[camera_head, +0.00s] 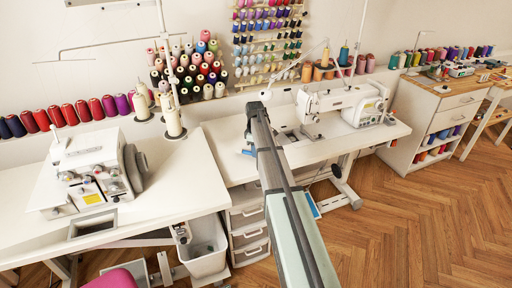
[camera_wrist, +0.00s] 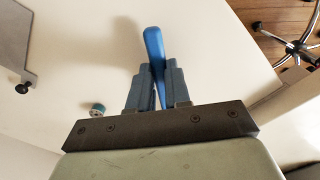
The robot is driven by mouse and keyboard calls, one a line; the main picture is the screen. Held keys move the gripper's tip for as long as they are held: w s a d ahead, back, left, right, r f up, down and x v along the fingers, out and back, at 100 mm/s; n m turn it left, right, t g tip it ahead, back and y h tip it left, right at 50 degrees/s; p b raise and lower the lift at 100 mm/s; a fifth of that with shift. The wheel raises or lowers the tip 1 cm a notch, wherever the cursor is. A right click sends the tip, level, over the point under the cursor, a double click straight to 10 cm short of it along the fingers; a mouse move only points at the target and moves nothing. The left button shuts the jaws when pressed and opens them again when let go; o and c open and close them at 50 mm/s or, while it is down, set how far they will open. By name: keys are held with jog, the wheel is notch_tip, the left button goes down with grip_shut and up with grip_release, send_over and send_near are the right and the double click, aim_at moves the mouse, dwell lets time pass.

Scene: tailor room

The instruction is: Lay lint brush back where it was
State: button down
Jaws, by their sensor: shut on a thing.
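The lint brush shows in the wrist view as a blue handle (camera_wrist: 154,45) standing out beyond my fingers; its other end is hidden between them. My gripper (camera_wrist: 158,75) is shut on it, above the white tabletop (camera_wrist: 100,25). I cannot tell whether the brush touches the tabletop. In the head view my gripper (camera_head: 249,148) is over the left part of the right sewing table (camera_head: 225,168), mostly hidden by my arm, with only a bit of blue showing.
A white sewing machine (camera_head: 335,103) stands right of my gripper. A small teal-and-white spool (camera_wrist: 97,110) lies left of my fingers in the wrist view. A white overlock machine (camera_head: 92,170) stands on the left table. Thread racks (camera_head: 195,75) line the wall behind.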

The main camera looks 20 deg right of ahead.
jog(key=shift+f, duration=0.45)
jog(key=c, duration=1)
grip_release()
jog(key=shift+r, duration=0.15)
notch_tip(320, 180, up, 14)
jog(key=shift+w+a+f, duration=0.15)
jog(key=shift+f, duration=0.05)
